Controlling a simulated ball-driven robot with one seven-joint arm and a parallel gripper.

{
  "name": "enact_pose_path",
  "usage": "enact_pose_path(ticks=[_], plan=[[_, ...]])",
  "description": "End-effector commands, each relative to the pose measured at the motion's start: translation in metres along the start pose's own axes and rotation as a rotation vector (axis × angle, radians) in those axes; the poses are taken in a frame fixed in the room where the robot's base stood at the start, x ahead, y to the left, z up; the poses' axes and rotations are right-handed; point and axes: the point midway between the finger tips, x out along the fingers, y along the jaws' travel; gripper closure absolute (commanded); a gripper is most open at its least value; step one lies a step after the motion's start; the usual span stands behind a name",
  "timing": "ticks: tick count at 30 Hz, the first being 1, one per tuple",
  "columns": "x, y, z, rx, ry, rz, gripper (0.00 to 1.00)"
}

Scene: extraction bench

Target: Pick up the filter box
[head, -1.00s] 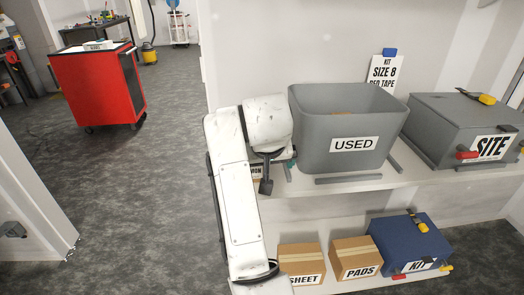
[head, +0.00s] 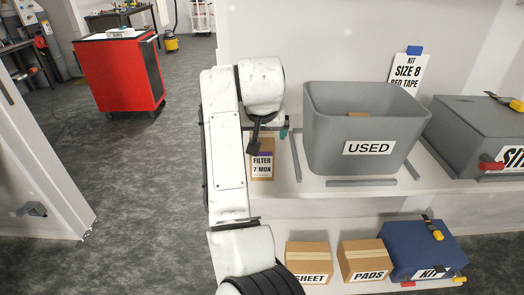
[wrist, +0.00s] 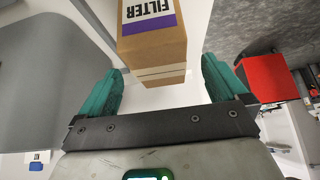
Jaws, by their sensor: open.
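The filter box (head: 262,167) is a brown carton with a purple band and a white label reading FILTER, 7 MON. It stands at the left end of the upper shelf in the head view, partly hidden behind my arm. In the wrist view the filter box (wrist: 152,50) shows between and beyond the two teal fingertips. My gripper (wrist: 158,88) is open and empty there, and the box looks apart from both fingers. In the head view my gripper (head: 284,130) is mostly hidden behind my wrist, with one bit of teal showing.
A grey USED bin (head: 365,120) stands right of the filter box, with grey rails (head: 297,157) around it. A grey SITE case (head: 475,130) is farther right. SHEET (head: 308,262) and PADS (head: 364,262) boxes and a blue KIT case (head: 422,248) sit below. Open floor lies left.

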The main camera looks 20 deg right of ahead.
Motion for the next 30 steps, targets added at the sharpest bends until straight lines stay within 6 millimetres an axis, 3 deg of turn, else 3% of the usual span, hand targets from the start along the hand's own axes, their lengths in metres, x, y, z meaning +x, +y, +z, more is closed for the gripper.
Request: enact_pose_path(ticks=[9,19,30], plan=[[0.042,0.002,-0.002,-0.001,-0.003,0.001,0.01],[0.049,0.002,-0.002,0.000,-0.001,0.001,0.01],[0.048,0.002,-0.002,0.000,-0.001,0.001,0.36]])
